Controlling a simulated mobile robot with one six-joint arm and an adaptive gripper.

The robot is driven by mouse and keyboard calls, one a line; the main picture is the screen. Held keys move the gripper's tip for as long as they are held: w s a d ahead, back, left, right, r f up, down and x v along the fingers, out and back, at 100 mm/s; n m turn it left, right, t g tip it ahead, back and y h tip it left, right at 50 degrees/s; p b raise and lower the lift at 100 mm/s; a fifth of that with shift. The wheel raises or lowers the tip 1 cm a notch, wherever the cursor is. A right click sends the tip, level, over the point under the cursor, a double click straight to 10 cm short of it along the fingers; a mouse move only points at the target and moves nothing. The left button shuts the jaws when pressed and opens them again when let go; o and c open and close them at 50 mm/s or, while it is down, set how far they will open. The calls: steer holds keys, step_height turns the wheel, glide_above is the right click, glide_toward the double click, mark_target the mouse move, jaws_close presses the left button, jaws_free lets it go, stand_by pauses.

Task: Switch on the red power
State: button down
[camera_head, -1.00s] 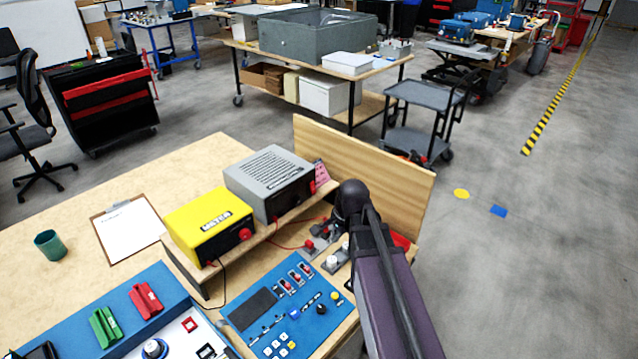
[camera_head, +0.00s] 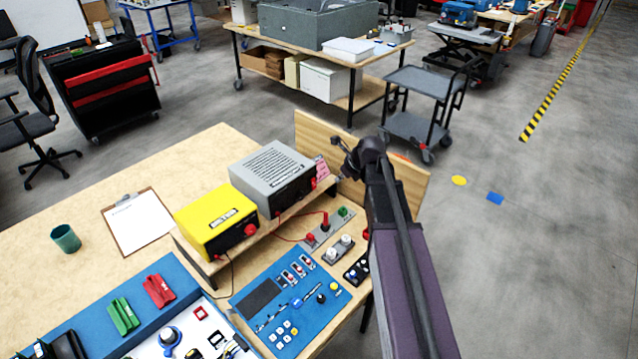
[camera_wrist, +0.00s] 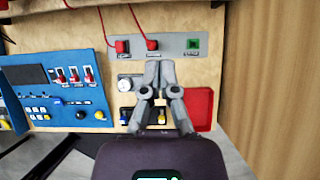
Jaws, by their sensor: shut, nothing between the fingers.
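In the wrist view the strip (camera_wrist: 218,44) lies just beyond my fingertips, with the red connectors (camera_wrist: 152,44) left of the green part (camera_wrist: 193,43). A grey box (camera_head: 270,172) has red parts on its front, and a yellow meter box (camera_head: 213,222) has a red knob (camera_head: 249,230). The blue panel (camera_head: 262,330) has several red switches (camera_wrist: 75,75). My gripper (camera_wrist: 159,66) is shut and empty, above the bench. No label reading red power is legible.
White knobs (camera_head: 345,239) and a small dark control plate (camera_head: 357,270) sit near my arm. A red square tray (camera_wrist: 201,108) lies right of my fingers. A wooden board (camera_head: 310,135) stands along the bench edge. A clipboard (camera_head: 138,222) lies left.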

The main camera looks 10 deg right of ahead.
mark_target(313, 184)
steer(key=shift+f, duration=0.1)
stand_by(0.4)
steer(key=w+a+r+b+x, duration=0.1)
steer(key=w+b+x, duration=0.1)
steer(key=b+x, duration=0.7)
steer(key=shift+a+x, duration=0.25)
steer(key=shift+x, duration=1.45)
steer(key=shift+w+a+r+b, duration=0.1)
steer(key=shift+a+b, duration=0.15)
steer(key=shift+b, duration=0.1)
